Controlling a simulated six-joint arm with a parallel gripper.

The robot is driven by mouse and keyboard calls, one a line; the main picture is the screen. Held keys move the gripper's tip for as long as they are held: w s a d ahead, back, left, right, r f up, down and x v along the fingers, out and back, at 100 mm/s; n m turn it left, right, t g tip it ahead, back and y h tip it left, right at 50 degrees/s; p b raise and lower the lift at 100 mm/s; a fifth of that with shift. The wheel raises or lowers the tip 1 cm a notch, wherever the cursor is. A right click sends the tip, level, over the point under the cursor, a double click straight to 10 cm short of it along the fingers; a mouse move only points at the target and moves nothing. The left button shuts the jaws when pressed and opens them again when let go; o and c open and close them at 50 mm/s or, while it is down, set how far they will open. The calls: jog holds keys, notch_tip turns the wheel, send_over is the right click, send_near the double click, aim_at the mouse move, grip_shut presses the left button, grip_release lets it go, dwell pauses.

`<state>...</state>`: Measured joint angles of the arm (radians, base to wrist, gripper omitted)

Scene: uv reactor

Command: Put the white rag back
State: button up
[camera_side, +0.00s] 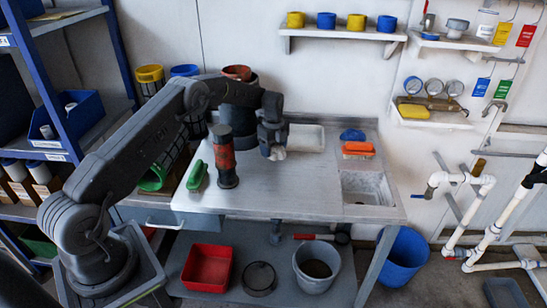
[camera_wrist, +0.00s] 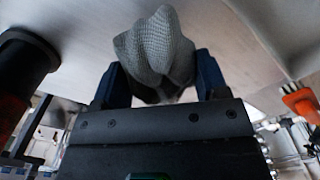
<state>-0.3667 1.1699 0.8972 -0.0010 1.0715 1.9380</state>
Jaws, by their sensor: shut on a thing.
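The white rag (camera_side: 278,154) is bunched between the fingers of my gripper (camera_side: 271,150), low over the back middle of the steel bench. In the wrist view the rag (camera_wrist: 158,48) shows as a crumpled, woven, light grey cloth that sticks out between the two dark blue fingers of my gripper (camera_wrist: 160,82). My gripper is shut on it. A white tray (camera_side: 305,138) lies on the bench just right of my gripper. From these views I cannot tell whether the rag touches the bench or the tray.
A red and black cylinder (camera_side: 224,160) stands upright left of my gripper, with a green brush (camera_side: 197,175) beside it. An orange brush (camera_side: 358,149), a blue rag (camera_side: 352,134) and a sink (camera_side: 366,188) are at the right. The bench front (camera_side: 290,195) is clear.

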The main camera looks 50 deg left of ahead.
aim_at(273, 163)
jog(key=shift+f, duration=2)
jog(key=shift+f, duration=0.2)
jog(key=o, duration=0.8)
jog(key=shift+o, duration=0.2)
jog(key=shift+r, duration=0.1)
